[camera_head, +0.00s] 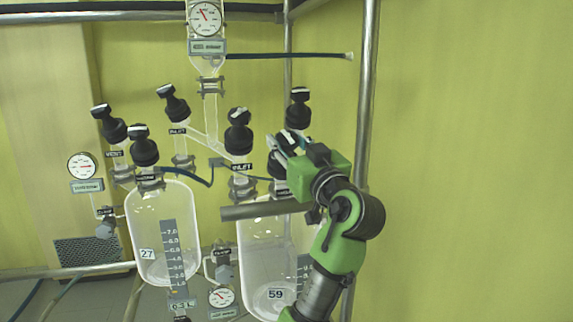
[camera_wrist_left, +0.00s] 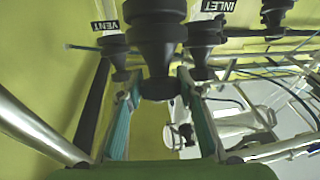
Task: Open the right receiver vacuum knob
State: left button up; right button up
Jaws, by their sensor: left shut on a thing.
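The right receiver (camera_head: 262,245) is a clear glass vessel marked 59, with several black knobs on top. My left gripper (camera_head: 284,143), with teal fingers and a green body, is at the front knob of this vessel. In the left wrist view its fingers (camera_wrist_left: 157,85) stand on either side of a large black knob (camera_wrist_left: 156,45), and it is shut on this knob. The knob's own label is mostly hidden in the head view. The knob labelled INLET (camera_head: 238,130) is to its left, and another black knob (camera_head: 299,108) stands behind it. My right gripper is not in view.
The left receiver (camera_head: 150,240), marked 27, carries similar black knobs. A steel post (camera_head: 366,90) stands close to the right of my arm. A gauge (camera_head: 205,18) hangs above, and a small gauge (camera_head: 221,297) sits between the vessels. The wall side at right is clear.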

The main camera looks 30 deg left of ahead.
pick_arm(q)
jog(key=n+g, duration=0.1)
jog(key=n+g+y+b, duration=0.1)
jog(key=n+g+b, duration=0.1)
jog(key=shift+w+d+f, duration=0.1)
jog(key=shift+w+f, duration=0.05)
jog(key=shift+f, duration=0.1)
jog(key=shift+r+n+g+y, duration=0.15)
jog(key=shift+n+g+y, duration=0.25)
jog(key=shift+n+g, duration=0.35)
jog(key=n+g, duration=0.2)
jog(key=g, duration=0.1)
jog(key=shift+r, duration=0.2)
jog(key=n+g, duration=0.2)
jog(key=shift+r+n+g+p, duration=0.25)
jog(key=shift+g+p, duration=0.1)
jog(key=shift+n+g+p, duration=0.75)
jog(key=shift+n+g, duration=0.05)
jog(key=shift+g, duration=0.2)
jog(key=shift+f+n+g+h+p, duration=0.1)
jog(key=shift+n+g+h+p, duration=0.3)
jog(key=shift+n+g+p, duration=0.45)
jog(key=shift+f+n+g+h+p, duration=0.1)
jog(key=shift+n+g+h+p, duration=0.2)
jog(key=shift+n+g, duration=0.05)
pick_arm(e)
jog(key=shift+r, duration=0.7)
pick_arm(q)
jog(key=shift+f, duration=0.1)
